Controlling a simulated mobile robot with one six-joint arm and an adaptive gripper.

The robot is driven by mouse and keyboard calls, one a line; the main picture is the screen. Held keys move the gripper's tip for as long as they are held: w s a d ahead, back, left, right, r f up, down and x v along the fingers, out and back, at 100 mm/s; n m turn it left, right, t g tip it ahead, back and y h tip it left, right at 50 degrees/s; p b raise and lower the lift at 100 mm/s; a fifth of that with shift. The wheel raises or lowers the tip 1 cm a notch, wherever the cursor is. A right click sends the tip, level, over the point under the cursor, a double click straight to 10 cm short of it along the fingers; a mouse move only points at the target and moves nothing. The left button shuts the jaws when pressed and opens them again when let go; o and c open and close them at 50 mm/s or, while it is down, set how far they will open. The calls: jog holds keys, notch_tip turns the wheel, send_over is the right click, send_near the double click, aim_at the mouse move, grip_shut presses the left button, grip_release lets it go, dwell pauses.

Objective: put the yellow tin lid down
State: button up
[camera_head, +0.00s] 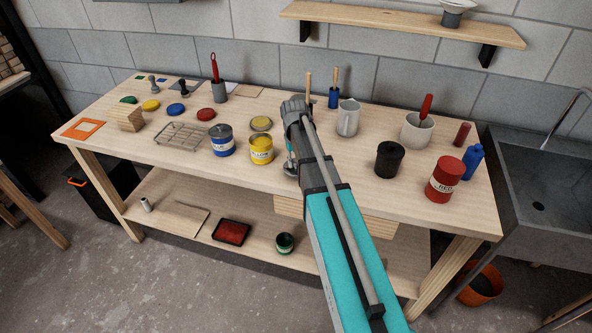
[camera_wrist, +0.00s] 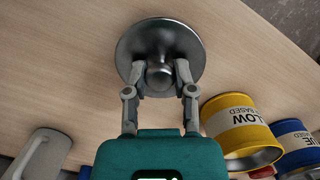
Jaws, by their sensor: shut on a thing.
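My gripper (camera_wrist: 160,75) is shut on the knob of a round grey metal piece (camera_wrist: 140,43) with a wide disc, in the wrist view. In the head view this grey piece (camera_head: 291,169) shows beside my arm, near the table's front edge; I cannot tell whether it touches the wood. No yellow shows on it. The yellow tin also shows right of my gripper in the wrist view (camera_wrist: 240,122).
The blue tin (camera_head: 222,141) stands left of the yellow tin, near a wire rack (camera_head: 182,136). A grey jug (camera_head: 348,117), black pot (camera_head: 389,160) and red tin (camera_head: 445,179) stand right of my arm. The workbench's (camera_head: 185,170) front strip is mostly bare.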

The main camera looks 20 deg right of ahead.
jog(key=shift+f+b, duration=0.9)
jog(key=shift+f, duration=0.3)
jog(key=shift+f, duration=0.2)
jog(key=o, duration=0.9)
jog(key=shift+o, duration=0.2)
jog(key=shift+r, duration=0.25)
notch_tip(320, 180, up, 12)
jog(key=w+p, duration=0.1)
jog(key=p, duration=1.1)
jog(key=shift+w, duration=0.2)
jog(key=shift+f, duration=0.1)
jog(key=s+a, duration=0.5)
jog(key=s, duration=0.4)
jog(key=s+a+n+t, duration=0.1)
jog(key=s+a, duration=0.4)
jog(key=s, duration=0.4)
jog(key=shift+s+n, duration=0.25)
jog(key=shift+n, duration=0.05)
